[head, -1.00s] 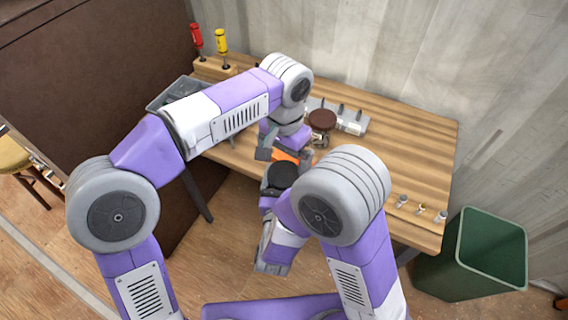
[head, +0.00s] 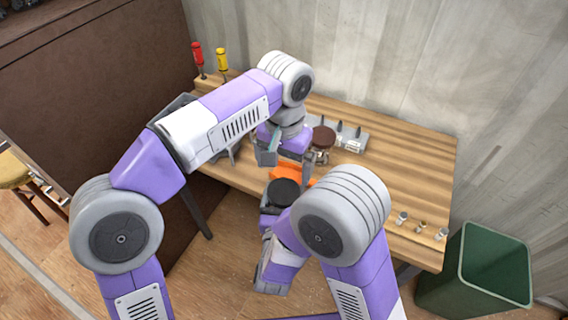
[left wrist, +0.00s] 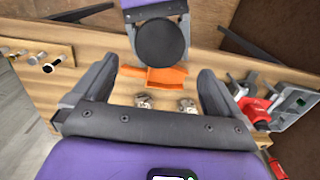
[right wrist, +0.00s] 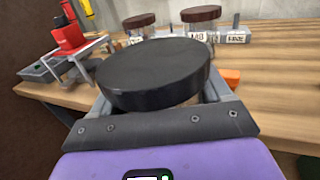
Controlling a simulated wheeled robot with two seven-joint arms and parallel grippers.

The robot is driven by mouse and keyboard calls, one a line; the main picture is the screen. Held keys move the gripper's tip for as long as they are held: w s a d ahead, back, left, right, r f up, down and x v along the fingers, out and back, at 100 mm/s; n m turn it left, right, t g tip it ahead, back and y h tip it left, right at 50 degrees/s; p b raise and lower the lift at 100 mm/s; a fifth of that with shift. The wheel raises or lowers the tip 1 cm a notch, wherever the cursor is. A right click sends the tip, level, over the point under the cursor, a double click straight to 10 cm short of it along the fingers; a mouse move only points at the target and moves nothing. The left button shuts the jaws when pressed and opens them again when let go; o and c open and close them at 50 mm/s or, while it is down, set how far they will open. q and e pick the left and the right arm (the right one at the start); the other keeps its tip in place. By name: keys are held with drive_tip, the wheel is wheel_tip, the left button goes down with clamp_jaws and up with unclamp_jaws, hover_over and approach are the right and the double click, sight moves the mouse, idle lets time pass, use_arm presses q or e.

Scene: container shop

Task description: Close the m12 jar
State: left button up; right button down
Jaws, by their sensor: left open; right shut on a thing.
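A round black lid (right wrist: 152,75) is held level between the fingers of my right gripper (right wrist: 155,98). It also shows in the head view (head: 284,191) and in the left wrist view (left wrist: 160,43). I cannot tell whether anything is under it. My left gripper (left wrist: 154,88) is open and empty above the table's front edge, close to the lid. Two jars with brown lids stand on the table beyond: one jar (right wrist: 138,22) is at the left and another jar (right wrist: 200,15) is to its right.
An orange piece (head: 292,170) lies near the table edge by both grippers. Small metal parts (left wrist: 187,105) sit near it. A red tool (right wrist: 68,37) stands left, and several small fasteners (head: 421,226) stand right. A green bin (head: 490,270) is beside the table, whose right side is mostly free.

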sight(284, 190)
use_arm(q)
drive_tip(key=shift+s+f, duration=0.1)
drive_tip(key=shift+f, duration=3.85)
drive_tip(key=c, duration=1)
drive_tip(key=o, duration=1)
drive_tip(key=shift+r, duration=0.1)
wheel_tip(284, 190, up, 12)
